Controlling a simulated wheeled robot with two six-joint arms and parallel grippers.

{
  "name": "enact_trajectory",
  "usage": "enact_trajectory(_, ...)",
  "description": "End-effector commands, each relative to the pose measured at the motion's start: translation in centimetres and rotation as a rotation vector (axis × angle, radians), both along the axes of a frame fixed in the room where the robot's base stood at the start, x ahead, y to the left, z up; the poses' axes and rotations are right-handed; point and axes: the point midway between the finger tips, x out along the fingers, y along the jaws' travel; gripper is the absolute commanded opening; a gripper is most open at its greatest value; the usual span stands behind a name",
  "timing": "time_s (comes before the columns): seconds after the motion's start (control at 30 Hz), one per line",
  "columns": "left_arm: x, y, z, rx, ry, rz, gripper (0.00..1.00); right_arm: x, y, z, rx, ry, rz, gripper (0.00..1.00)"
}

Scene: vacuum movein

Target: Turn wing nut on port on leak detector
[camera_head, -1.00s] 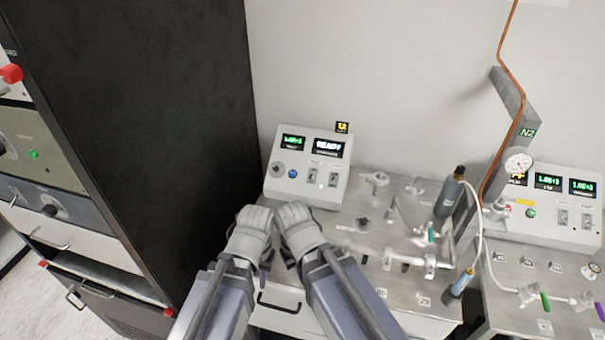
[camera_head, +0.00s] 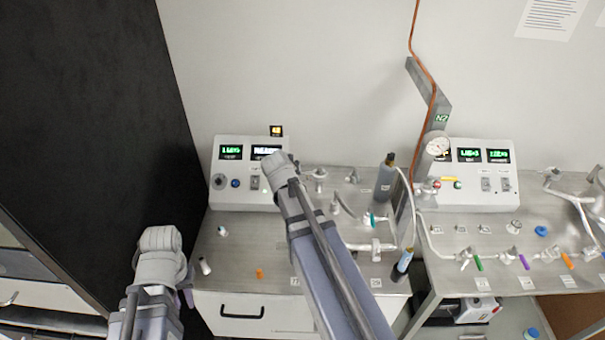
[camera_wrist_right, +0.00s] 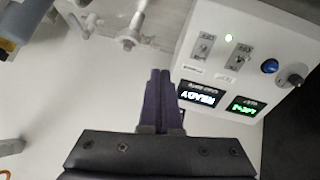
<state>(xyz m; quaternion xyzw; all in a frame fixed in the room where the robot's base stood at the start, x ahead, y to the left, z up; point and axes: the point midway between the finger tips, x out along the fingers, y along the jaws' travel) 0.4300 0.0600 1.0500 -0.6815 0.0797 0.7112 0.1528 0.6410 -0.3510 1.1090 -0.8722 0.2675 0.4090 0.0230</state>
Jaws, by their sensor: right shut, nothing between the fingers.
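The grey control box with the "READY" display (camera_head: 232,196) stands at the back of the left bench and also shows, turned over, in the right wrist view (camera_wrist_right: 228,78). A metal port fitting (camera_wrist_right: 128,40) lies ahead and left of my right fingers there. Metal fittings (camera_head: 319,178) stand right of the box in the head view; I cannot tell which carries the wing nut. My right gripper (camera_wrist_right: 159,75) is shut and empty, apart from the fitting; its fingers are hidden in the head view. My left gripper (camera_head: 187,295) is low at the bench's left edge, fingers mostly hidden.
A white cylinder (camera_head: 205,265) and a small orange piece (camera_head: 259,273) lie on the left bench. A dark bottle (camera_head: 386,178) and hoses stand right of my right arm. A second control box (camera_head: 470,185) and coloured valves are further right. A black cabinet (camera_head: 95,110) stands left.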

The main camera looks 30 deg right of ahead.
Motion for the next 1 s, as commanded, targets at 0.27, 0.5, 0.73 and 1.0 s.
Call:
enact_trajectory(0.27,0.0,0.0,0.1,0.000,0.000,0.000,0.27,0.6,-2.0,0.8,-0.015,-0.045,-0.028,0.00)
enact_trajectory(0.5,0.0,0.0,-1.1,0.000,0.000,-0.001,0.27,1.4,-2.6,-0.4,-0.014,-0.043,-0.028,0.00)
enact_trajectory(0.73,0.0,0.0,-3.8,0.000,0.000,-0.002,0.27,3.4,-4.3,-3.1,-0.013,-0.043,-0.028,0.00)
enact_trajectory(1.0,0.0,0.0,-7.7,0.000,0.000,0.000,0.27,6.4,-6.9,-7.0,-0.013,-0.043,-0.028,0.00)
